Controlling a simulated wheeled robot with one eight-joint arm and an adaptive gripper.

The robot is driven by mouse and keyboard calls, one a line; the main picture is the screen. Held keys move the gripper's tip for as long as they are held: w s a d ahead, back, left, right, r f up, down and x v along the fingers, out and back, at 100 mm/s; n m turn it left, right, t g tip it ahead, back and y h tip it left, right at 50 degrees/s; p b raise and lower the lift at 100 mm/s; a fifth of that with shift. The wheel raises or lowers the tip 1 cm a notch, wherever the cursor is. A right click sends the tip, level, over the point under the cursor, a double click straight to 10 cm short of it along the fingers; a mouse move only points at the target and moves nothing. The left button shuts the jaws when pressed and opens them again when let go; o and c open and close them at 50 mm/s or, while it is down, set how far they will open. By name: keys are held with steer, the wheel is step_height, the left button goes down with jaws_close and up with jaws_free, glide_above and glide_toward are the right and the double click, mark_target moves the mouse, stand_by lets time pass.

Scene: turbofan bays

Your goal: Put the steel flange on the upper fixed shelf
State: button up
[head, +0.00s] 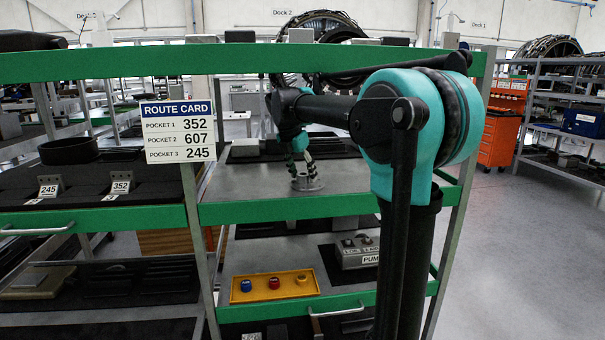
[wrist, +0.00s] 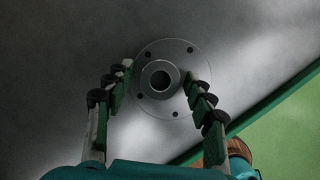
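The steel flange (head: 307,184) is a round grey disc with a raised hub. It lies flat on the grey middle shelf (head: 250,212) behind its green front edge. In the wrist view the flange (wrist: 172,108) shows its bolt holes and central bore. My gripper (head: 300,166) points down over the flange. In the wrist view my gripper (wrist: 159,76) is open, with a finger on either side of the hub and a gap at each side. The top green-edged shelf (head: 290,61) runs above; its surface is mostly hidden.
A route card (head: 178,132) hangs at the left. Below stand a yellow tray (head: 274,287) with knobs and a grey pump box (head: 357,250). The left bay (head: 110,219) holds tags 245 and 352 and a dark ring. Boxes stand on the top shelf. The floor at right is clear.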

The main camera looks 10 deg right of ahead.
steer(key=shift+r, duration=0.1)
steer(key=shift+a+r, duration=0.1)
steer(key=shift+r, duration=0.2)
steer(key=s+a, duration=0.8)
steer(key=shift+s+a+r, duration=0.25)
steer(key=shift+s+a, duration=0.1)
steer(key=shift+s, duration=0.05)
